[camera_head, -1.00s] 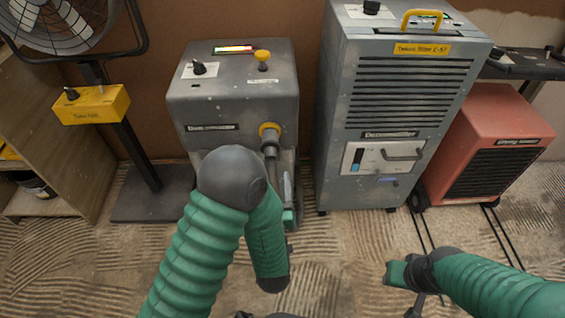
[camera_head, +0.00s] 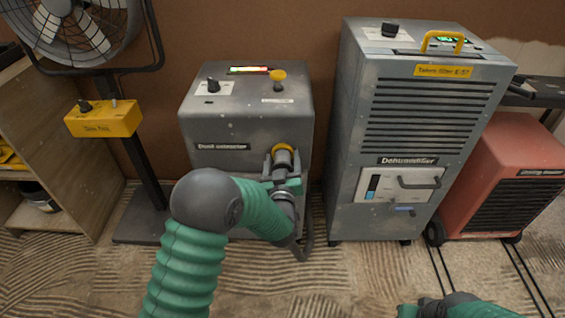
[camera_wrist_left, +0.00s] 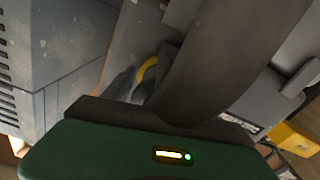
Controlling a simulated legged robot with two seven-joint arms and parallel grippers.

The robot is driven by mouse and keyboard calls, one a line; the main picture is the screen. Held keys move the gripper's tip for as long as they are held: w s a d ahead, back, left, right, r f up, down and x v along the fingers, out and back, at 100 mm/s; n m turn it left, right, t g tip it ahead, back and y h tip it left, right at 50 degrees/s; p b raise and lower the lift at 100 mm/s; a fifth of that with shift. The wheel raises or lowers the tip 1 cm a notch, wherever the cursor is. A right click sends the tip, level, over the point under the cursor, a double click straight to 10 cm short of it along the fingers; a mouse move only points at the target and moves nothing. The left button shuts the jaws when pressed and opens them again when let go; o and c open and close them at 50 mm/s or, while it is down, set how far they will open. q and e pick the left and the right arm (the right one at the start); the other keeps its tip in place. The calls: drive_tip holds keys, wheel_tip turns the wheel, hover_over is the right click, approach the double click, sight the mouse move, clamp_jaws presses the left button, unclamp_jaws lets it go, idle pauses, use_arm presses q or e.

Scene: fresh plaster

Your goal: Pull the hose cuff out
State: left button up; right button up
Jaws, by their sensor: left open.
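The grey hose cuff (camera_head: 284,157) sits at the yellow-ringed port (camera_head: 281,147) on the front of the dust extractor (camera_head: 245,120). My left gripper (camera_head: 283,165) is at the cuff, with its open fingers on either side of it. Whether they touch it cannot be told. In the left wrist view, the dark hose (camera_wrist_left: 225,60) fills the middle and the yellow ring (camera_wrist_left: 147,70) shows partly behind it. My right gripper (camera_head: 408,311) is at the bottom edge, mostly cut off; its jaws cannot be made out.
A grey dehumidifier (camera_head: 420,130) stands close on the right, with a red heater (camera_head: 510,180) beyond it. A fan with a yellow control box (camera_head: 103,119) stands left. Cables (camera_head: 443,268) cross the ridged floor at the right. Floor in front is clear.

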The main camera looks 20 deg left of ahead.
use_arm(q)
clamp_jaws()
idle(0.3)
